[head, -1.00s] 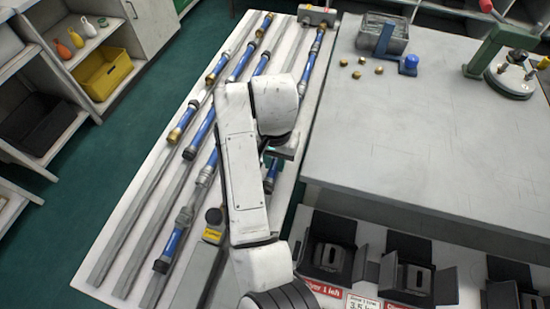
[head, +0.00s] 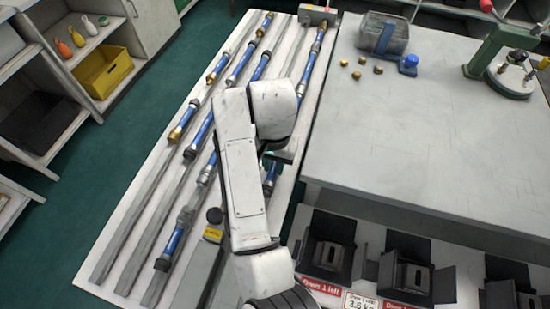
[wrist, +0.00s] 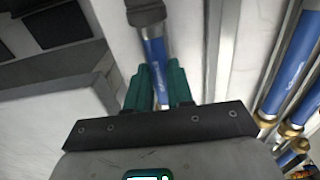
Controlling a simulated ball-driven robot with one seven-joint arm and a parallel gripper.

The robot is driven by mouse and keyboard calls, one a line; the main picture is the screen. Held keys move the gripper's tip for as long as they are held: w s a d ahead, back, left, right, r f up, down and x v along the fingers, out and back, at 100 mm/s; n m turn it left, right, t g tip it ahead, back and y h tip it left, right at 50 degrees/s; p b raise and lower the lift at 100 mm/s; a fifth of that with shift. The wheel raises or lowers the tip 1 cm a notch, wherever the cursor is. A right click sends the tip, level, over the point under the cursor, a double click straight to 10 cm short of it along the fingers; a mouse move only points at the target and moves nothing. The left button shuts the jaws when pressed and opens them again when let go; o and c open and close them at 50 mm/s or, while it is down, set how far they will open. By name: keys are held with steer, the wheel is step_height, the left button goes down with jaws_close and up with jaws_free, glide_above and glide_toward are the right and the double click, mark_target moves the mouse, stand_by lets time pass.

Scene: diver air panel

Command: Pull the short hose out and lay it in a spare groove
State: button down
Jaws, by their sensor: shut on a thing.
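In the wrist view my gripper (wrist: 159,84) has its green fingers closed on either side of a blue hose (wrist: 155,50) with a dark end fitting. In the head view my arm covers most of the gripper. A short stretch of blue hose (head: 270,174) with a dark end shows beside my arm, over the right part of the white panel (head: 135,187). Whether its hidden end is joined to anything cannot be seen. Grey grooved rails run along the panel. The lower left rail (head: 125,235) has a bare stretch.
Other blue hoses (head: 198,135) with brass or grey fittings lie in rows on the panel. A grey worktop (head: 420,150) stands close on the right, with a bin (head: 383,30) and brass pieces. Black holders (head: 325,255) are at the lower right. Green floor is clear on the left.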

steer(key=shift+s+a, duration=0.1)
steer(key=shift+s, duration=0.15)
steer(key=shift+s+a+p, duration=0.15)
steer(key=shift+s+p, duration=0.15)
steer(key=shift+s, duration=0.2)
steer(key=shift+r, duration=0.1)
step_height(320, 180, up, 6)
steer(key=p, duration=0.6)
steer(key=shift+p, duration=0.4)
